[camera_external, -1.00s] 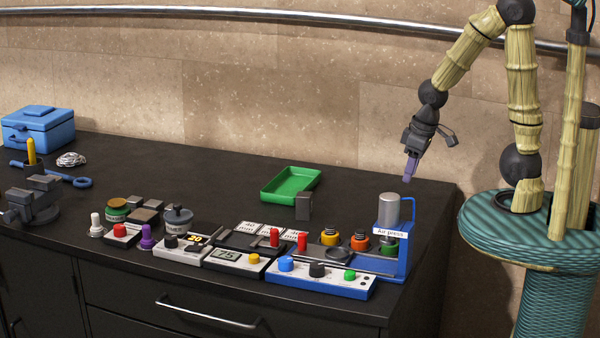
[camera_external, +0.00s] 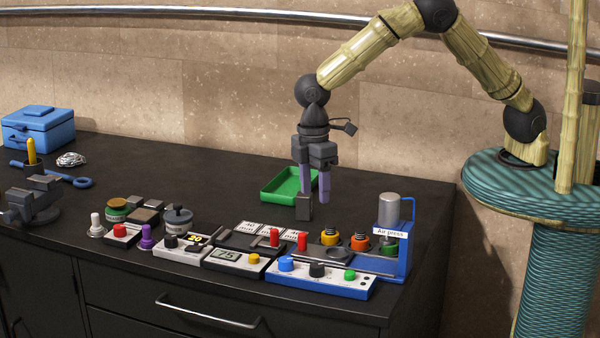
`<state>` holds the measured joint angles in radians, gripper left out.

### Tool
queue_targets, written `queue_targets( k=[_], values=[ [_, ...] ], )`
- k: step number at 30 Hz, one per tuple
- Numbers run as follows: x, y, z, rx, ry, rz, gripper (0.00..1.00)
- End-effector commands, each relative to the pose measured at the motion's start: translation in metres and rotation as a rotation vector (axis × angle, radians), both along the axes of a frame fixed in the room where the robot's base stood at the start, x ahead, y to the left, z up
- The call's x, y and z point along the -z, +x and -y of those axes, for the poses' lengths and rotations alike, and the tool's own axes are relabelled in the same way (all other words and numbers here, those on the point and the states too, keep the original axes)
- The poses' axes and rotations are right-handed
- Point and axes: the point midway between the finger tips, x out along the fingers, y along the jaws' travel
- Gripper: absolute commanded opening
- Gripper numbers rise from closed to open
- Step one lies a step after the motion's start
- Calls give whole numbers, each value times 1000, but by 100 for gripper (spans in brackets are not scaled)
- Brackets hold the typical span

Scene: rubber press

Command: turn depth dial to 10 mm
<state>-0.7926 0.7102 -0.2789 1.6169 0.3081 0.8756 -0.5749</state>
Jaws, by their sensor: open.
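My gripper (camera_external: 314,192) is open and empty, with its two purple fingers pointing down above the worktop. It is in front of the green tray and behind the air press. The blue-and-white press panel (camera_external: 320,281) carries a blue knob (camera_external: 286,264), a black knob (camera_external: 317,270) and a green button (camera_external: 350,275). To its left, a unit with a yellow "20" readout (camera_external: 195,239) has a black knob (camera_external: 171,241). Labels are too small to tell which knob is the depth dial. My gripper is apart from all of them.
The air press cylinder (camera_external: 389,209) stands at the right. A dark upright block (camera_external: 304,208) is close by the fingers. The green tray (camera_external: 277,196) is behind. A "75" readout unit (camera_external: 226,254) and several small parts line the front.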

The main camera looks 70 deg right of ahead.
Motion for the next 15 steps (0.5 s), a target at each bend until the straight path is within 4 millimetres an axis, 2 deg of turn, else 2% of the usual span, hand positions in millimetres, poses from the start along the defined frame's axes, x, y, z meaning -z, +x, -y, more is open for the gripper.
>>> queue_targets(
  k=[1, 3, 15],
  values=[
    [-2, -1, -9, -24, -4, -3, 53],
    [0, -2, -13, -37, -4, -5, 53],
    [5, -2, -13, -35, -2, -5, 53]
  ],
)
